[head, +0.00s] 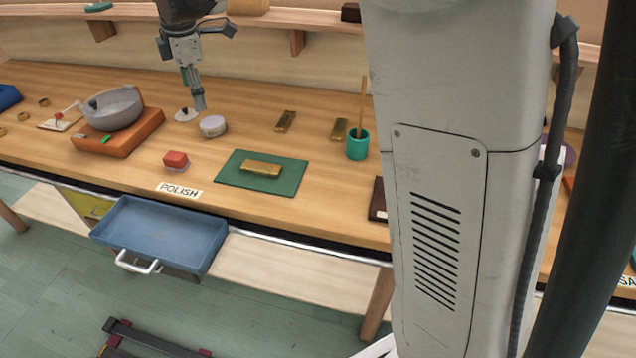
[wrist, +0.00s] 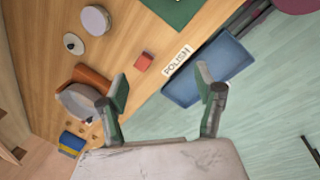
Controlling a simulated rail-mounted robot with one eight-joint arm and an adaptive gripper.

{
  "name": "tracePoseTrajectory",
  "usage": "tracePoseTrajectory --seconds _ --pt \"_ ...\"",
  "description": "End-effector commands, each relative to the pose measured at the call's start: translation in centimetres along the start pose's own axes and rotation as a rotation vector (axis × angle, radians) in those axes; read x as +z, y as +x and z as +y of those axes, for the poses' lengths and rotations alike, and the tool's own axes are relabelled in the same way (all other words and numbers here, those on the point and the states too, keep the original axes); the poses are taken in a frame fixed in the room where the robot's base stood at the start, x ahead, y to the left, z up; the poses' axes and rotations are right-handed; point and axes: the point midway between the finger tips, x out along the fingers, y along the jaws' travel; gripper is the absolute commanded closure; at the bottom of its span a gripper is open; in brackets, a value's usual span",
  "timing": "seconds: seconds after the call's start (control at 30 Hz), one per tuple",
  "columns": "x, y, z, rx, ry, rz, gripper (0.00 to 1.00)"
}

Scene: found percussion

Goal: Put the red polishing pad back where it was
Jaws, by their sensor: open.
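The red polishing pad (head: 176,158) sits on the wooden table, left of the green mat and just behind the POLISH label (head: 179,190). It is a small red block with a paler lower part. It also shows in the wrist view (wrist: 144,62), ahead of my fingers. My gripper (head: 198,100) is above the table, near the round grey-lidded tin (head: 213,126). In the wrist view its fingers (wrist: 160,85) are spread wide and empty. The blue drawer (head: 165,235) under the table edge is pulled open and looks empty; it also shows in the wrist view (wrist: 210,72).
A gold bar (head: 262,168) lies on the green mat (head: 232,181). Two more bars lie behind, beside a teal cup (head: 358,146) with a stick. A grey bowl (head: 118,108) sits on an orange base at left. A shelf (head: 330,19) runs along the back.

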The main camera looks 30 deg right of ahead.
Motion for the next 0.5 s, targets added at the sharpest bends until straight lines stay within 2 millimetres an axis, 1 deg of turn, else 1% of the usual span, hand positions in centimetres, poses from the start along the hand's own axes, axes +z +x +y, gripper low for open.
tracePoseTrajectory --seconds 0.03,0.17,0.2,0.37,0.5 --pt "0.9 -1.1 -1.5 0.016 0.062 0.001 0.34" --pt "2.6 -3.2 -4.8 0.06 0.232 0.008 0.34" --pt "3.1 -3.7 -5.9 0.073 0.283 0.011 0.34" --pt "5.0 -5.5 -10.4 0.126 0.49 0.03 0.34" --pt "6.5 -6.4 -14.5 0.171 0.671 0.053 0.34"
